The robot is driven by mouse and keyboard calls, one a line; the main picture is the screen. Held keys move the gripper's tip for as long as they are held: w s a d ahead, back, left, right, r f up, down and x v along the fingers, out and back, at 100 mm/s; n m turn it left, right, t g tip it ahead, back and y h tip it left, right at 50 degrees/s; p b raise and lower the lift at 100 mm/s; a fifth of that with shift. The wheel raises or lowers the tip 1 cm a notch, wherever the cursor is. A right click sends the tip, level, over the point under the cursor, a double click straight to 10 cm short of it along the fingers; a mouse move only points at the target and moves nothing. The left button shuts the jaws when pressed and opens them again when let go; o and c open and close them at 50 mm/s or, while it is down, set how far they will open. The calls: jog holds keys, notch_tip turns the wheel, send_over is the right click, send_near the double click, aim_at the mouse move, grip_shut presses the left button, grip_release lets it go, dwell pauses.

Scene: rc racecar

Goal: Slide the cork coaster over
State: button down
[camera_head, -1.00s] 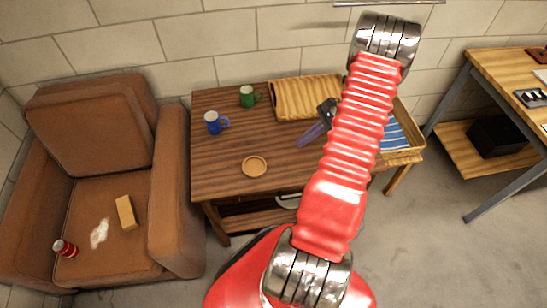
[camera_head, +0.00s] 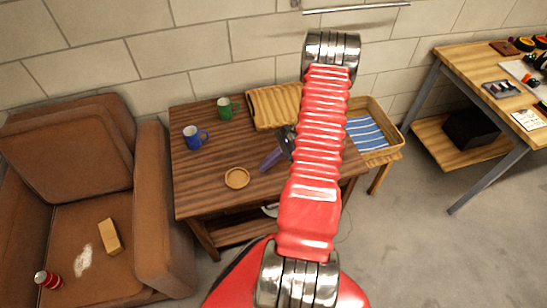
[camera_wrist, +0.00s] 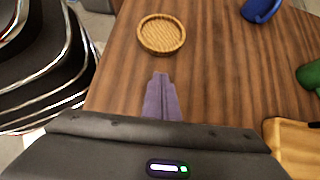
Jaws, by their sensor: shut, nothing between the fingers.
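The round cork coaster (camera_head: 237,177) lies flat on the brown wooden table (camera_head: 205,190), near its front edge. In the wrist view the coaster (camera_wrist: 161,34) is at the top centre, with a raised rim and a woven-looking surface. My gripper (camera_head: 265,165) is to the right of the coaster in the head view, over the table. Its purple fingers (camera_wrist: 160,88) are shut with nothing between them and point toward the coaster. A gap shows between the fingertips and the coaster. My red arm hides part of the table's right side.
A blue mug (camera_head: 193,138) and a green mug (camera_head: 225,109) stand toward the back of the table. A wooden tray (camera_head: 262,108) lies behind the gripper. A basket with striped cloth (camera_head: 366,132) is at right. Bare tabletop surrounds the coaster.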

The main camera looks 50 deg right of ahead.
aim_at(248, 174)
jog(key=shift+w+a, duration=0.55)
jog(key=shift+a, duration=0.35)
jog(key=shift+w+a, duration=0.5)
jog(key=shift+a, duration=0.35)
